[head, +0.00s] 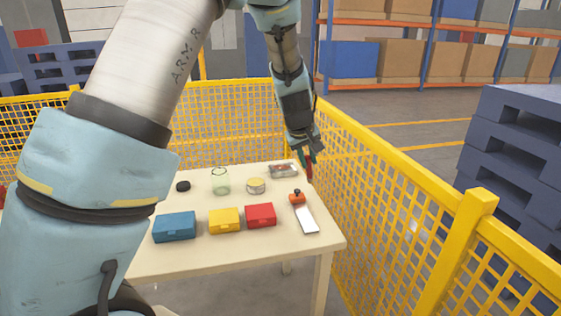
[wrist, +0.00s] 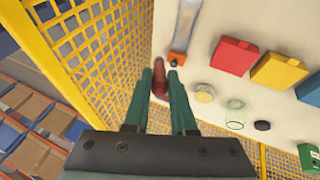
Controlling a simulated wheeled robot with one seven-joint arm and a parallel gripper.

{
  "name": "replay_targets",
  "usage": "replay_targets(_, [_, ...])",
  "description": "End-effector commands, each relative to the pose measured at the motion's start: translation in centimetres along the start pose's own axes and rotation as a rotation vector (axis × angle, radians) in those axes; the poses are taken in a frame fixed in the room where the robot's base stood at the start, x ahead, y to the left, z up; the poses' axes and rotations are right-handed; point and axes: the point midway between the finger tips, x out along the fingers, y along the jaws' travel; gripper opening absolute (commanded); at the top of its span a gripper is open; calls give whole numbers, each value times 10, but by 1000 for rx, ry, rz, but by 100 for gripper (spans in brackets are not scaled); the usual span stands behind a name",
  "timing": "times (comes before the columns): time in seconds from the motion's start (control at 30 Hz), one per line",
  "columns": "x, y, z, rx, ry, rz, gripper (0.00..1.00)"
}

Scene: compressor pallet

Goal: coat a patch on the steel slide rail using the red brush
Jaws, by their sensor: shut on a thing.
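My gripper (head: 307,158) is over the back right corner of the table, pointing down. Its green fingers (wrist: 160,74) are shut on the red brush (wrist: 159,84), which also shows as a small red shape at the fingertips in the head view (head: 309,170). The brush's bristles cannot be made out. A pale flat strip, seemingly the steel slide rail (head: 307,220), lies near the table's right edge, with an orange block with a black knob (head: 297,198) at its far end. The strip also shows at the top of the wrist view (wrist: 187,22). The brush appears apart from it.
The table (head: 240,255) holds blue (head: 174,227), yellow (head: 224,220) and red (head: 261,215) boxes. Behind them are a black round piece (head: 183,186), a greenish glass jar (head: 220,182), a round tin (head: 255,186) and a grey tray (head: 281,171). Yellow mesh fencing (head: 400,205) stands close on the right.

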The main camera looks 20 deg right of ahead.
Motion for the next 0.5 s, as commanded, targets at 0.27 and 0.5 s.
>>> replay_targets(0.27, [17, -4, 8, 0, -2, 2, 0])
replay_targets(0.5, [40, -12, 17, 1, -2, 2, 0])
